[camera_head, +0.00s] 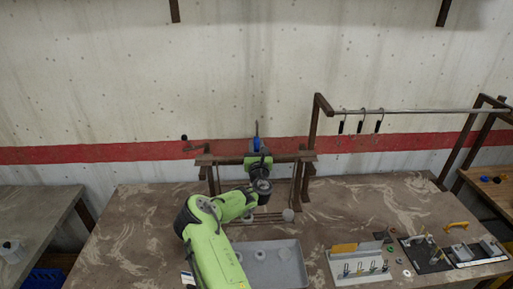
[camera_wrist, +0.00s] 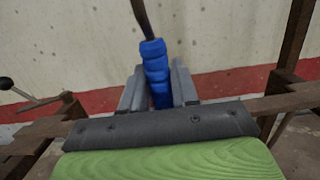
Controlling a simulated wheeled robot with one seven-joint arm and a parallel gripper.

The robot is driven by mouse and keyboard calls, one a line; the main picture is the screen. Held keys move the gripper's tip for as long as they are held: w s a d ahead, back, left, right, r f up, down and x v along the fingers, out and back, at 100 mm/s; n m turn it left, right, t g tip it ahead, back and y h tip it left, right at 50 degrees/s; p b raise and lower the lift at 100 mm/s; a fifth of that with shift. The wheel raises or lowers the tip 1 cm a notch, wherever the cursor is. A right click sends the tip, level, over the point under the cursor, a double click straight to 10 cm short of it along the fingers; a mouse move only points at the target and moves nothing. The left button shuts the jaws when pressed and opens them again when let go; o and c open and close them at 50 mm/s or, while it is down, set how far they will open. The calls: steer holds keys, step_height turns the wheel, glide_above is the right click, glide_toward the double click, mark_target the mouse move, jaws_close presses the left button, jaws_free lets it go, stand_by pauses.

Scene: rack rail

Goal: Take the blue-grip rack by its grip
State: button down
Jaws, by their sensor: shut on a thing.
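The blue grip (camera_wrist: 157,72) of the rack stands upright between the two grey fingers of my gripper (camera_wrist: 158,90) in the wrist view. The fingers press on it from both sides. A dark rod (camera_wrist: 142,16) rises from the top of the grip. In the head view the blue grip (camera_head: 257,144) shows just above my gripper (camera_head: 258,156), at the wooden frame at the back of the table. My gripper and arm hide the rest of the rack, so I cannot tell what bears it.
The brown wooden frame (camera_head: 306,157) stands close around my gripper. To the right, a metal rail (camera_head: 430,111) carries several hooks with dark grips. A grey tray (camera_head: 272,246) and small parts lie on the table (camera_head: 125,225). The table's left part is clear.

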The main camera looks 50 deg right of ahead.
mark_target(257, 141)
steer(key=shift+r, duration=0.2)
steer(key=shift+r, duration=1.5)
steer(key=shift+r+b+v, duration=0.15)
steer(key=shift+b+v, duration=0.35)
steer(key=shift+v, duration=0.9)
steer(key=shift+r+b+v, duration=0.2)
steer(key=shift+b+v, duration=0.25)
steer(key=shift+v, duration=0.95)
steer(key=shift+r+b+v, duration=0.15)
steer(key=shift+b+v, duration=0.2)
steer(key=shift+v, duration=0.5)
steer(key=shift+r+b+v, duration=0.15)
steer(key=shift+b+v, duration=0.15)
steer(key=shift+v, duration=0.55)
